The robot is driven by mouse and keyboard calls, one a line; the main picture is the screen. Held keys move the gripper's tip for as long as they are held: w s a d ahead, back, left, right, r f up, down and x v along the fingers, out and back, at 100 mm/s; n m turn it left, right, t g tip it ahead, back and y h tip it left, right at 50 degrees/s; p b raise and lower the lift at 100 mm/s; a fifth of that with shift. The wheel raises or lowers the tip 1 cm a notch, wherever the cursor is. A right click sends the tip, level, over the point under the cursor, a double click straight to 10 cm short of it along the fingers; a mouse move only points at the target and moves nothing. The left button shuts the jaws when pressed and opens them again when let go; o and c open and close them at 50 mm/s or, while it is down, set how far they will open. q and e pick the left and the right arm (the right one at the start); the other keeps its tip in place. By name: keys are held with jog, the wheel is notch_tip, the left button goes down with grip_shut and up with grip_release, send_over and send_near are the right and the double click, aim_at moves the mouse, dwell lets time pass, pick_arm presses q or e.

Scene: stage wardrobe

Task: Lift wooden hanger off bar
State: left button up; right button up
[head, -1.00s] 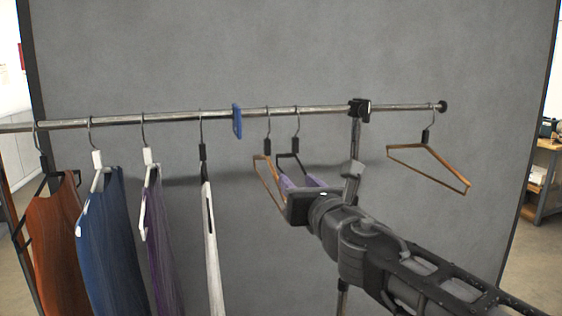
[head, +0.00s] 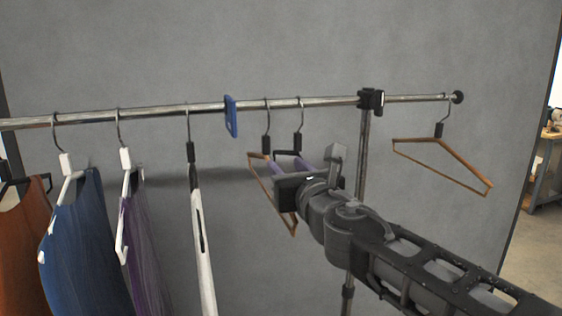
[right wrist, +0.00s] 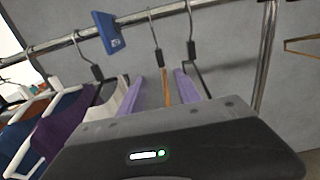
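One wooden hanger (head: 258,156) hangs on the metal bar (head: 325,102) left of the upright post. My right gripper (head: 291,165) is at this hanger, below the bar. In the right wrist view, my right gripper (right wrist: 161,80) is open, with one purple finger on each side of the wooden hanger (right wrist: 167,90). I cannot tell whether either finger touches it. A second wooden hanger (head: 440,140) hangs empty near the bar's right end. The hook of the first hanger is still over the bar. My left gripper is not in view.
A dark-necked hanger (head: 298,143) hangs close on the right of the first wooden one. A blue tag (head: 231,116) sits on the bar to its left. A white hanger (head: 203,245) and garments (head: 88,245) hang further left. The post (head: 362,150) stands right.

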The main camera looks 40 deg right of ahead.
aim_at(267, 145)
jog(key=shift+w+d, duration=0.2)
jog(key=shift+w, duration=0.4)
jog(key=b+x, duration=0.2)
jog(key=x, duration=1)
jog(key=shift+w+d, duration=0.1)
jog(key=shift+w, duration=0.1)
jog(key=shift+x, duration=0.9)
jog(key=shift+c, duration=0.6)
grip_shut()
jog(key=shift+r, duration=0.2)
jog(key=shift+r+p, duration=1.45)
jog(key=shift+r, duration=0.15)
jog(key=shift+s, duration=0.15)
